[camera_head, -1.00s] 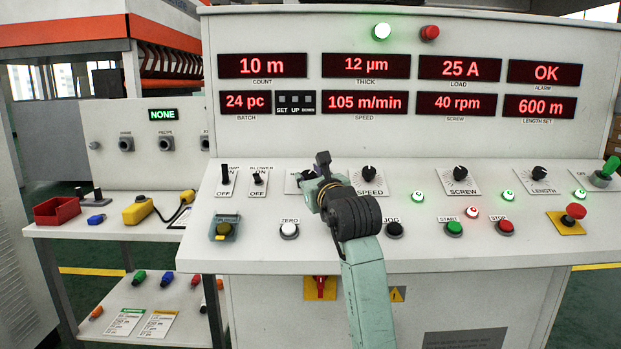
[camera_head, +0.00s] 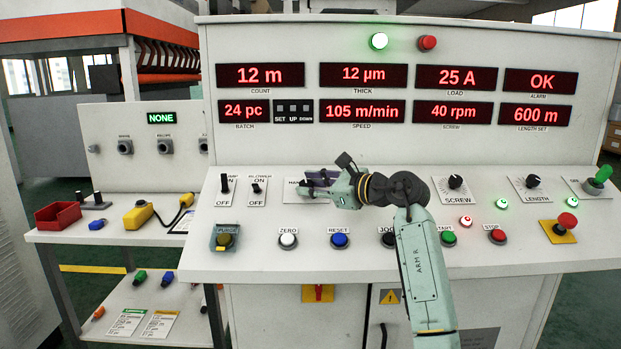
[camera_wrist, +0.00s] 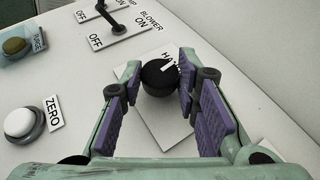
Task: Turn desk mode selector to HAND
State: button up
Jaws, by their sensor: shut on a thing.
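The mode selector is a black round knob (camera_wrist: 157,78) with a white pointer line, on a white plate in the wrist view. Its line points up and right, towards a label whose visible letters start with "HA"; the rest is hidden by my finger. My gripper (camera_wrist: 160,88) has its purple-padded fingers on either side of the knob, shut on it. In the head view my gripper (camera_head: 320,184) covers most of the selector, and only the left part of its plate (camera_head: 292,191) shows.
The BLOWER switch (camera_wrist: 114,20) stands up left of the selector. The ZERO (camera_head: 288,240) and RESET (camera_head: 339,240) buttons lie in front of it. A red emergency button (camera_head: 567,222) is far right. My arm covers the SPEED knob.

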jog(key=n+g+p, duration=0.1)
jog(key=n+g+y+p, duration=0.1)
jog(key=n+g+p, duration=0.1)
jog(key=shift+w+d+r+g, duration=0.15)
jog(key=shift+w+r+g, duration=0.05)
jog(key=shift+r+g, duration=0.15)
jog(key=shift+f+n+g+p, duration=0.15)
jog(key=shift+n+g+p, duration=0.55)
jog(key=shift+n, duration=0.2)
jog(key=shift+f, duration=0.1)
jog(key=o, duration=1.2)
jog(key=shift+c, duration=0.2)
jog(key=v, duration=1.2)
jog(key=shift+w, duration=0.15)
